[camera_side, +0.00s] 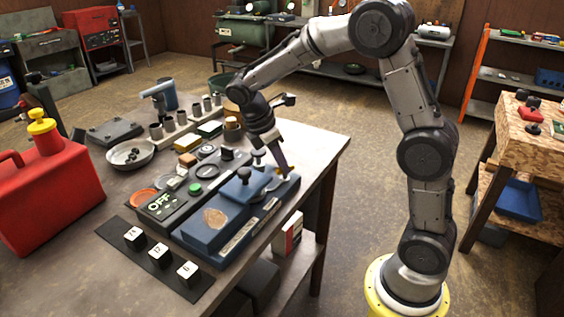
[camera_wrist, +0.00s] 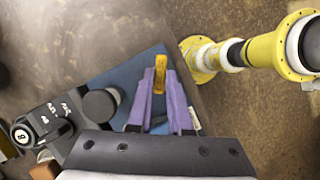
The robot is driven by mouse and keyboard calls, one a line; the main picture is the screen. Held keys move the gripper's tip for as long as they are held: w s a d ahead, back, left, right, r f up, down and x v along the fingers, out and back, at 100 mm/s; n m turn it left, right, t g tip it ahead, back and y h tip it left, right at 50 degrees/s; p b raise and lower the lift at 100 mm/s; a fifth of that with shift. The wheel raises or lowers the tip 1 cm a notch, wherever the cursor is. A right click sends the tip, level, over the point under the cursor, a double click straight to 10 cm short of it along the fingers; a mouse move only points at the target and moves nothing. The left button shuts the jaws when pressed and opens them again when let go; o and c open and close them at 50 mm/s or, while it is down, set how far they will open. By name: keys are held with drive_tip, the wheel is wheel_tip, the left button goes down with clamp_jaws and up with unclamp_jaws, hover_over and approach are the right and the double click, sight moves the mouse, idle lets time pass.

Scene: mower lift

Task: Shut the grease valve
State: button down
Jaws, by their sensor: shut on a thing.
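A small yellow handle (camera_wrist: 160,65), which looks like the grease valve's lever, stands on a blue plate (camera_wrist: 128,72) in the wrist view. My gripper (camera_wrist: 159,78) has its purple fingers on either side of it, shut on it. In the side view my gripper (camera_side: 284,170) reaches down to the far right end of the blue unit (camera_side: 212,226). The handle is mostly hidden there by the fingers. Whether the valve is open or shut I cannot tell.
A black knob (camera_side: 244,174) stands close beside my gripper, and also shows in the wrist view (camera_wrist: 99,104). A black panel marked OFF (camera_side: 160,204) lies to the left. A red fuel can (camera_side: 48,185) and a metal bowl (camera_side: 130,154) stand further left.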

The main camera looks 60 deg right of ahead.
drive_tip(key=m, duration=0.2)
drive_tip(key=m+g+y, duration=0.1)
drive_tip(key=m, duration=0.2)
drive_tip(key=shift+w+d+m+y, duration=0.25)
drive_tip(key=shift+m+y, duration=0.05)
drive_tip(key=shift+y, duration=0.1)
drive_tip(key=m+y, duration=0.1)
drive_tip(key=m, duration=0.2)
drive_tip(key=m+g+y, duration=0.1)
drive_tip(key=m, duration=0.2)
drive_tip(key=shift+d+r, duration=0.1)
drive_tip(key=shift+d, duration=0.1)
drive_tip(key=c, duration=0.8)
unclamp_jaws()
drive_tip(key=shift+c, duration=0.2)
drive_tip(key=v, duration=1.3)
drive_tip(key=shift+w+d+r, duration=0.15)
drive_tip(key=shift+w+r, duration=0.05)
drive_tip(key=shift+r, duration=0.1)
drive_tip(key=shift+s, duration=0.15)
